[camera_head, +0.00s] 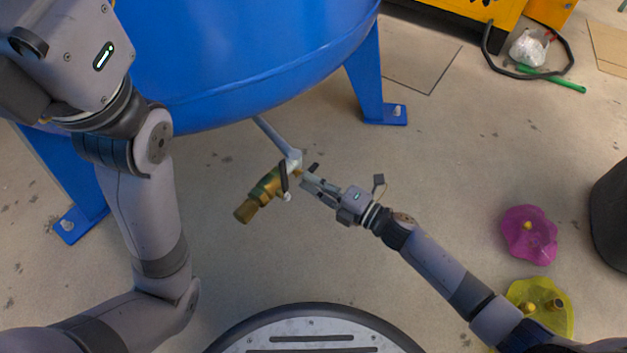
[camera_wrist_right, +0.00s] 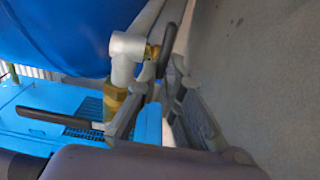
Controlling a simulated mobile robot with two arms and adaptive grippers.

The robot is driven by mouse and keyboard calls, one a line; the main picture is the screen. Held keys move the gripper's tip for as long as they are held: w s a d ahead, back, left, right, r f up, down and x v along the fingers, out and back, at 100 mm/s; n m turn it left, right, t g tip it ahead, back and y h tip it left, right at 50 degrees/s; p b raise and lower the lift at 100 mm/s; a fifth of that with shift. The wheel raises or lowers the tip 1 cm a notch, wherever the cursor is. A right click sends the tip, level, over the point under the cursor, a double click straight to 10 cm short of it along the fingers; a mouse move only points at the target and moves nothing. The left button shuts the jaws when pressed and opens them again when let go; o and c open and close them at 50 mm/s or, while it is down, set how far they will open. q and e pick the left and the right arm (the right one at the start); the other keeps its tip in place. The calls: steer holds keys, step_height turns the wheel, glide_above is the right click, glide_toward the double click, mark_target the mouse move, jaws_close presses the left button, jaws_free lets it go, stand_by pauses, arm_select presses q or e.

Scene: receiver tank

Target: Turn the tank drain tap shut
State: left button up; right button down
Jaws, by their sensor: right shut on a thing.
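The blue tank (camera_head: 240,60) stands at the top, and a grey pipe (camera_head: 272,134) runs from under it to a brass valve (camera_head: 262,195) with a dark lever (camera_head: 284,177). A second short black lever (camera_head: 314,167) sits by the pipe's pale fitting (camera_head: 293,158); in the right wrist view this black lever (camera_wrist_right: 167,48) is between the fingers. My right gripper (camera_head: 308,180) is shut on this black lever; the fingers partly hide it. The body of my left gripper (camera_head: 75,50) is at the upper left, its fingertips not visible.
Blue tank legs (camera_head: 368,80) stand either side of the valve. Pink (camera_head: 529,235) and yellow (camera_head: 541,303) pieces lie at the right near a black bin (camera_head: 611,215). A yellow machine (camera_head: 460,10) is at the back. The floor between is clear.

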steer(key=c, duration=1.8)
jaws_free()
steer(key=shift+o, duration=0.4)
steer(key=v, duration=1.2)
